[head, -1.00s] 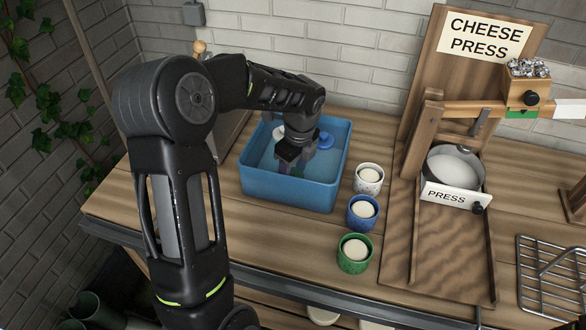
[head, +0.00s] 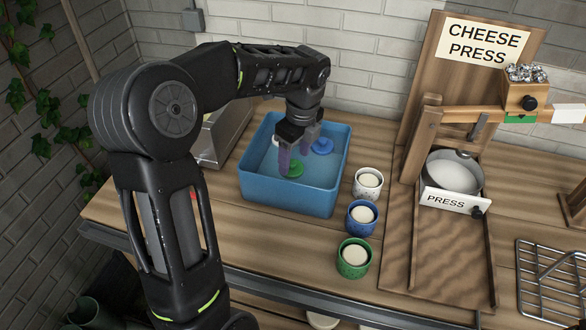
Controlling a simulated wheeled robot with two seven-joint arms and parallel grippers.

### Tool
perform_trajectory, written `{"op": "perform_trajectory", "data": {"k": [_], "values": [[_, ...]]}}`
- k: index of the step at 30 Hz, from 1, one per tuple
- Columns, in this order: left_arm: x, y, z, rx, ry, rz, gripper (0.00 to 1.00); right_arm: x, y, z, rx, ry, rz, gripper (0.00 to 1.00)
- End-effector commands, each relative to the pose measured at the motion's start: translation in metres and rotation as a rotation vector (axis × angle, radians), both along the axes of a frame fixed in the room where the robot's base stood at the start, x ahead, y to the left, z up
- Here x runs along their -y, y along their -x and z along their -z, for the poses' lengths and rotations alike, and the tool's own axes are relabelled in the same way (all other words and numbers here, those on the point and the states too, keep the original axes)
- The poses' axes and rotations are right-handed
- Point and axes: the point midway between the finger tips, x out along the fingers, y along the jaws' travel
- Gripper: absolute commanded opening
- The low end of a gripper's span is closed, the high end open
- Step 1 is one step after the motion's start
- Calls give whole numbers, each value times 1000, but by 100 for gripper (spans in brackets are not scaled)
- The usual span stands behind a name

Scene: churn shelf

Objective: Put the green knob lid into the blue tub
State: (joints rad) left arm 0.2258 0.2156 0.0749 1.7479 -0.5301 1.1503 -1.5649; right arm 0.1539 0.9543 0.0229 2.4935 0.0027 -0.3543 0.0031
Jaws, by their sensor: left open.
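The green knob lid (head: 294,169) lies inside the blue tub (head: 286,194), on its floor near the middle. A blue lid (head: 323,146) lies to its right and farther back in the tub, and part of a white lid (head: 276,141) shows at the back left. My left gripper (head: 295,162) is open and empty over the tub, pointing down, with its fingers just above the green lid. Its fingers and wrist hide part of the tub's inside. My right gripper is out of view.
White speckled (head: 367,184), blue (head: 361,217) and green (head: 353,259) cups with pale contents stand right of the tub. Beyond them is the wooden cheese press (head: 440,240) with a metal pot (head: 455,174). A wire rack (head: 553,275) lies at far right.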

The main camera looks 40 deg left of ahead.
Motion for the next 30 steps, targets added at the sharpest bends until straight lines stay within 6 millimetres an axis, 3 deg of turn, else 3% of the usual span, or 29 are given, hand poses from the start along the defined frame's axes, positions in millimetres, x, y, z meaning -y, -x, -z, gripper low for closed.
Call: {"op": "perform_trajectory", "data": {"k": [3,9,30], "values": [[4,-1,-25,4,0,1,63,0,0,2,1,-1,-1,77],[7,0,-50,2,0,1,63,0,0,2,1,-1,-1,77],[7,0,-54,0,1,1,63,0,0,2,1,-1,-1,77]]}}
